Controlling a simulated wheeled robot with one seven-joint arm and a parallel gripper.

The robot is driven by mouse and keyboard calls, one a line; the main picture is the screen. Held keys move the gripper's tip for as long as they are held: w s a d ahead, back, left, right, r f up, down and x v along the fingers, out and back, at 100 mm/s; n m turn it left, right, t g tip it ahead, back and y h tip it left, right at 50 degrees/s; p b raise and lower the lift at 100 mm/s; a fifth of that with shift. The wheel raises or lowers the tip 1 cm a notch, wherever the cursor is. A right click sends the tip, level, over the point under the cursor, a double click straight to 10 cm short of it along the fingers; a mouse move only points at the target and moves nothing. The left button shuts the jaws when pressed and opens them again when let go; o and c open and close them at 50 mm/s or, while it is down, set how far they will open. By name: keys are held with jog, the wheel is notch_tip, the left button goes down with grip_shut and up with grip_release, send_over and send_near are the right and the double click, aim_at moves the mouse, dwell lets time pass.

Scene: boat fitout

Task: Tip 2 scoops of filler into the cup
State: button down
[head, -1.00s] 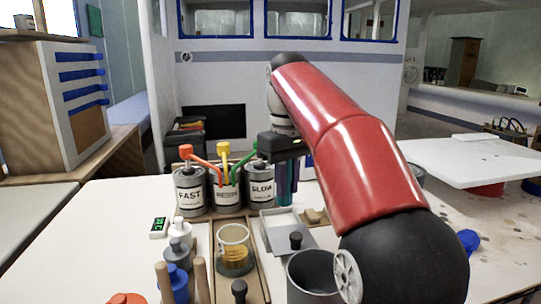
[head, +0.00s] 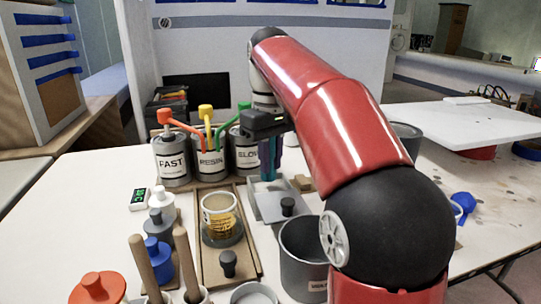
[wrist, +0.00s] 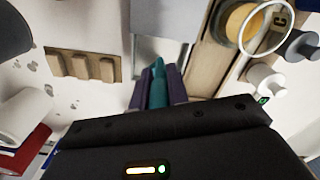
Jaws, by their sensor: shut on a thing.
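A clear cup (head: 219,212) with amber contents stands on a round grey base on a wooden board, left of my gripper; it also shows at the top right of the wrist view (wrist: 246,22). My gripper (head: 269,168) hangs over the back of a shallow grey tray (head: 266,207). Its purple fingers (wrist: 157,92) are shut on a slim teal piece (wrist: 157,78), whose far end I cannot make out. I cannot tell if it is the scoop. A grey bucket (head: 303,262) stands in front of the tray, its contents hidden. I cannot identify the filler.
Labelled cans with coloured pump heads, including FAST (head: 171,164) and RESIN (head: 210,164), stand behind the cup. Wooden blocks (head: 301,183) lie right of the tray. Bottles (head: 158,253), a green-lit display (head: 139,198) and upright wooden handles (head: 145,268) crowd the left.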

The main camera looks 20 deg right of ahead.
aim_at(271, 182)
jog(key=shift+f+b, duration=1.6)
jog(key=shift+f, duration=1)
notch_tip(271, 182, up, 6)
jog(key=p, duration=0.6)
jog(key=shift+r, duration=1.25)
